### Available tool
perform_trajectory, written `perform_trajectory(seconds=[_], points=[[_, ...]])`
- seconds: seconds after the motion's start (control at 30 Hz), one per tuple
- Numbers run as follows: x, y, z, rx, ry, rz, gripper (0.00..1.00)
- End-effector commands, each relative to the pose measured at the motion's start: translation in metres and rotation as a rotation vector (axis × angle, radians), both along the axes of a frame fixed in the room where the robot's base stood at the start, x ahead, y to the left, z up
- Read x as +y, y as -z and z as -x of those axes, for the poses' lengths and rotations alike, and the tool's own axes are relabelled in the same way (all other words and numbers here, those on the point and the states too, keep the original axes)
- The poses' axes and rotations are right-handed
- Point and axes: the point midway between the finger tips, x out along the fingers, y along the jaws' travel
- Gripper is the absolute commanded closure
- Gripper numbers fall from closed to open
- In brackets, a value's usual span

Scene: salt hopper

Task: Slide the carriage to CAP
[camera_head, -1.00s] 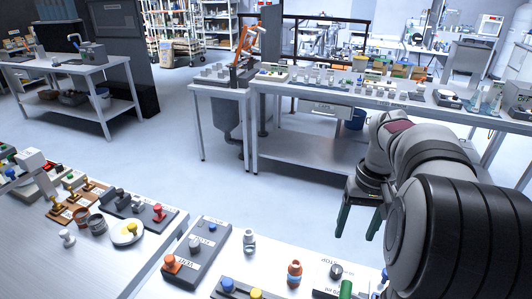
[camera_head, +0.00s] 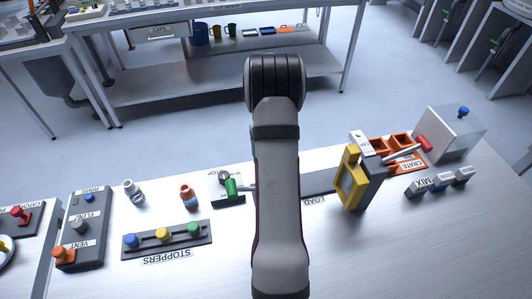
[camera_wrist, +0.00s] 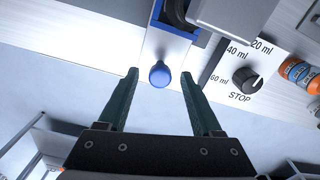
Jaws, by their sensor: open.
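In the wrist view a blue knob (camera_wrist: 160,75) sits at the edge of a blue-bordered part (camera_wrist: 165,45), which may be the carriage; I cannot be sure. My gripper (camera_wrist: 159,78) is open, with its two dark green fingers on either side of the knob and visible gaps to it. In the head view my arm hides the gripper and the knob. A grey track (camera_head: 325,182) with a LOAD label (camera_head: 314,201) runs to the right of my arm.
A dial (camera_wrist: 246,80) marked STOP and ml values stands beside the blue part. An orange bottle (camera_head: 188,196), a green handle (camera_head: 232,187) and a stopper rack (camera_head: 167,240) lie left of my arm. A yellow frame (camera_head: 350,184) and orange crate (camera_head: 400,148) stand right.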

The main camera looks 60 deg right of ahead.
Motion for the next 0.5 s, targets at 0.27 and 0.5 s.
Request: perform_trajectory(seconds=[0.27, 0.5], points=[[0.0, 0.0014, -0.0001, 0.0, 0.0, 0.0, 0.37], [0.0, 0.0011, -0.0001, 0.0, 0.0, 0.0, 0.8]])
